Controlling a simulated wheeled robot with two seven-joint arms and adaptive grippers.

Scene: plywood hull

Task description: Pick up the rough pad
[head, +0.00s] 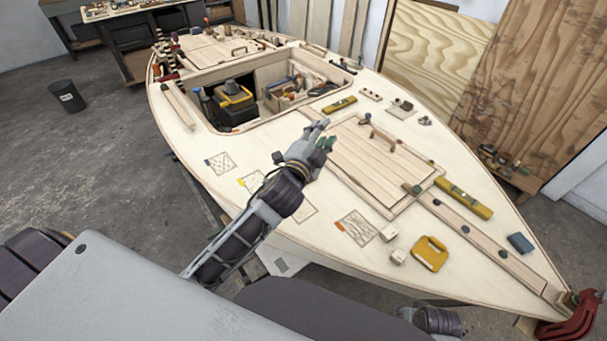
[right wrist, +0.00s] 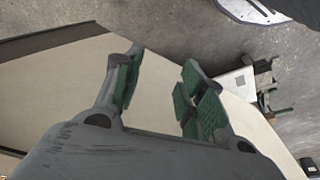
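A small dark blue-grey pad (head: 520,243) lies flat on the pale deck near the pointed right end; it looks like the rough pad, though its texture is too small to tell. My left gripper (head: 323,134) is above the middle of the deck, well left of the pad, with its fingers apart and nothing seen between them. My right gripper (right wrist: 160,88) shows in the right wrist view with its green-padded fingers spread and empty, the pale hull behind them. The pad cannot be made out in that view.
Red clamps (head: 573,322) grip the hull's tip. An open hatch (head: 250,90) holds tools.

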